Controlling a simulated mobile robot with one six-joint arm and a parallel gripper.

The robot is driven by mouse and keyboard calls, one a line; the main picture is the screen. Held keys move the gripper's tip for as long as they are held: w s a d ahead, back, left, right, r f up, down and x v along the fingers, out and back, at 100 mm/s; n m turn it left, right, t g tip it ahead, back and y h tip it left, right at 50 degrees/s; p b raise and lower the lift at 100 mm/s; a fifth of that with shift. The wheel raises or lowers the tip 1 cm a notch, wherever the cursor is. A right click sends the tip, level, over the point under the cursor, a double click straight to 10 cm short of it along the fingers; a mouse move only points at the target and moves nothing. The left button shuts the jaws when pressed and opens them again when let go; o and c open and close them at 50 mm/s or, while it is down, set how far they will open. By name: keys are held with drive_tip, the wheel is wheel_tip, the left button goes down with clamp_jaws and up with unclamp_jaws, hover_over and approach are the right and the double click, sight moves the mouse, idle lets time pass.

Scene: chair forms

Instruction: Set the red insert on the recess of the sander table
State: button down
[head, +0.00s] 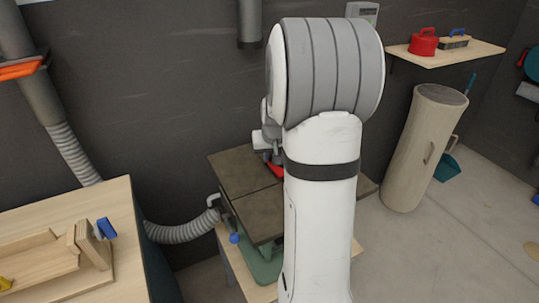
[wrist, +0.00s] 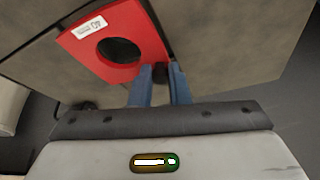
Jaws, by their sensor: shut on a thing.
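The red insert (wrist: 148,35) is a flat plate with a round hole and a white label. In the wrist view, my gripper (wrist: 161,68) has its blue fingers closed on the insert's near edge. The insert is over the grey-brown sander table (wrist: 225,50); I cannot tell whether it touches the top. A dark gap in the table shows beside the insert's right edge, and the recess is not clearly visible. In the head view, only a small red part of the insert (head: 277,171) shows above the sander table (head: 262,210). My arm hides the rest and the fingertips.
A wooden bench (head: 75,205) with a wooden jig stands at the left. A grey hose (head: 180,232) runs to the sander. A tall beige bin (head: 420,150) stands at the right below a wall shelf (head: 470,52). Floor is clear at the front right.

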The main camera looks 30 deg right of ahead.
drive_tip(key=shift+f+b, duration=0.7)
drive_tip(key=shift+f, duration=0.2)
drive_tip(key=c, duration=1.3)
unclamp_jaws()
drive_tip(key=v, duration=0.7)
drive_tip(key=shift+r, duration=0.35)
drive_tip(key=shift+s+a, duration=0.1)
drive_tip(key=shift+s, duration=0.15)
